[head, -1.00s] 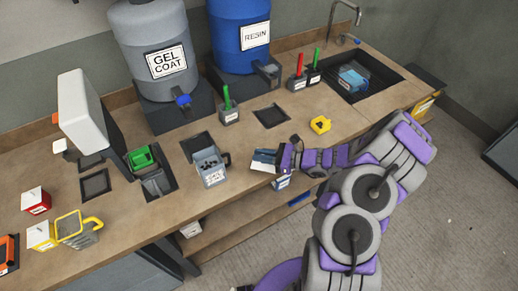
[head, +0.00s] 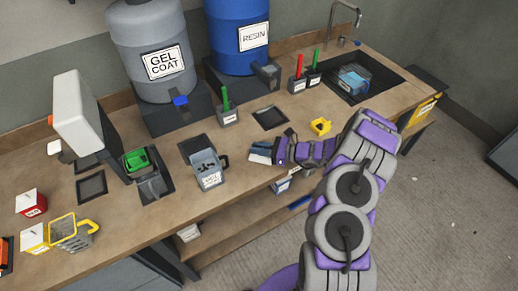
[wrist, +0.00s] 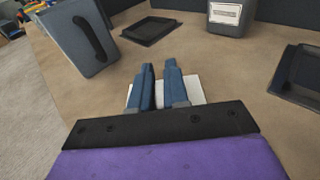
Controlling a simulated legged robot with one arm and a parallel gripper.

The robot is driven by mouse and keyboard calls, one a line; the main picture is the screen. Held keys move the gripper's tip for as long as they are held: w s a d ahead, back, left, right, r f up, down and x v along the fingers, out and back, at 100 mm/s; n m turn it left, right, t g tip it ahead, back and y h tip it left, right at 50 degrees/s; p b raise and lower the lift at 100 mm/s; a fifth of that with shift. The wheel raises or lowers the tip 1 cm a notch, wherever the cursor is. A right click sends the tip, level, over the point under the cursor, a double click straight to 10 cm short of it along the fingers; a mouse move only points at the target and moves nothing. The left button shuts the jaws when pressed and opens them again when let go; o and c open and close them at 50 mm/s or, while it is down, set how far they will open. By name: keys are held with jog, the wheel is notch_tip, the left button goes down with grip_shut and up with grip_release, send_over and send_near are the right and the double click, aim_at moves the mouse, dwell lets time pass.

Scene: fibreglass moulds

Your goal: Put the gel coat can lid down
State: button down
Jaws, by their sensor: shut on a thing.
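The gel coat can lid (wrist: 196,90) is a pale flat piece under and around my fingertips in the wrist view. Its light edge also shows at my fingertips in the head view (head: 259,158). My gripper (wrist: 159,84) has its two blue fingers close together, shut on the lid, with the gripped part mostly hidden. The lid is at or just above the bench top; I cannot tell whether it touches. The grey gel coat can (head: 208,171), with a dark handle and white label, stands left of my gripper. It also shows at upper left in the wrist view (wrist: 76,38).
A black square recess (head: 270,117) lies behind my gripper. A yellow item (head: 320,126) is to its right. A grey cup with a green tool (head: 227,116) stands farther back. The bench's front edge is close. Bare wood surrounds the lid.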

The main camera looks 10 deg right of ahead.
jog(key=shift+s+a+f, duration=0.1)
jog(key=shift+a+f, duration=0.15)
jog(key=shift+f, duration=0.4)
jog(key=c, duration=1.1)
grip_release()
jog(key=shift+f, duration=0.15)
